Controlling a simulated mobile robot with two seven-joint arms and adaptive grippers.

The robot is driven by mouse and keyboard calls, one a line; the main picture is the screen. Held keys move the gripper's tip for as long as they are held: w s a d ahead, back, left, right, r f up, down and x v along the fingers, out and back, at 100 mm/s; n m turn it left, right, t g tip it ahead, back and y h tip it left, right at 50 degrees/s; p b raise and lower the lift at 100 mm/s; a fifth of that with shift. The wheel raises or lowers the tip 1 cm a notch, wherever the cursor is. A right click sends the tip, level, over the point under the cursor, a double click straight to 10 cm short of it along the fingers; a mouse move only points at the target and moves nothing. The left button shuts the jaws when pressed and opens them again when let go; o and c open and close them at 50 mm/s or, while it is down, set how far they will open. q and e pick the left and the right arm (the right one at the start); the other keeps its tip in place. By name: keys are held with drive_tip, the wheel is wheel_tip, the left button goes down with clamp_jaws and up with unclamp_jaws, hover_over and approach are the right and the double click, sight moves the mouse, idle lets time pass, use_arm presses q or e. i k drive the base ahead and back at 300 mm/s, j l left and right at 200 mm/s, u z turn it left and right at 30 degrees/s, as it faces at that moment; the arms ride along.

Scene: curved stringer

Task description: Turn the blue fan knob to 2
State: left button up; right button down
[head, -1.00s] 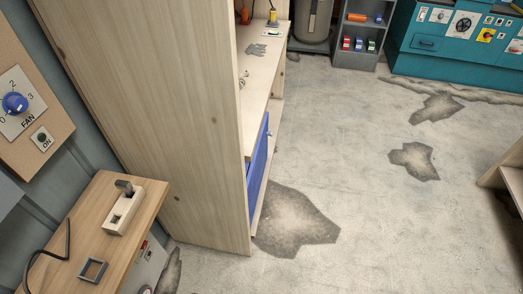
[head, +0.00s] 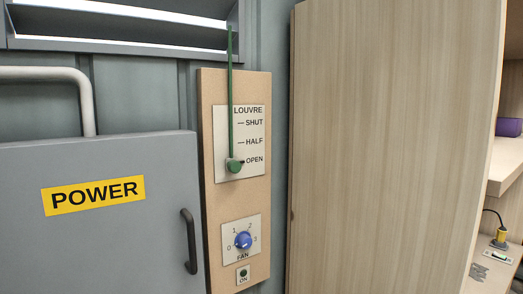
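The blue fan knob (head: 243,240) sits on a white dial plate (head: 254,222) with marks 0, 1, 2 and 3 and the word FAN, low on a wooden wall panel. The knob is small here, and I cannot tell which mark it points to. A small dark ON indicator (head: 243,274) is just below it. Neither of my grippers is in view.
Above the dial is a louvre plate (head: 241,140) with a green pull handle (head: 234,165) at OPEN. A grey POWER cabinet (head: 95,240) with a dark handle (head: 189,241) stands to the left. A tall wooden cabinet side (head: 390,150) stands to the right.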

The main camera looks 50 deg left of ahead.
sight(243, 240)
drive_tip(key=u, duration=1.7)
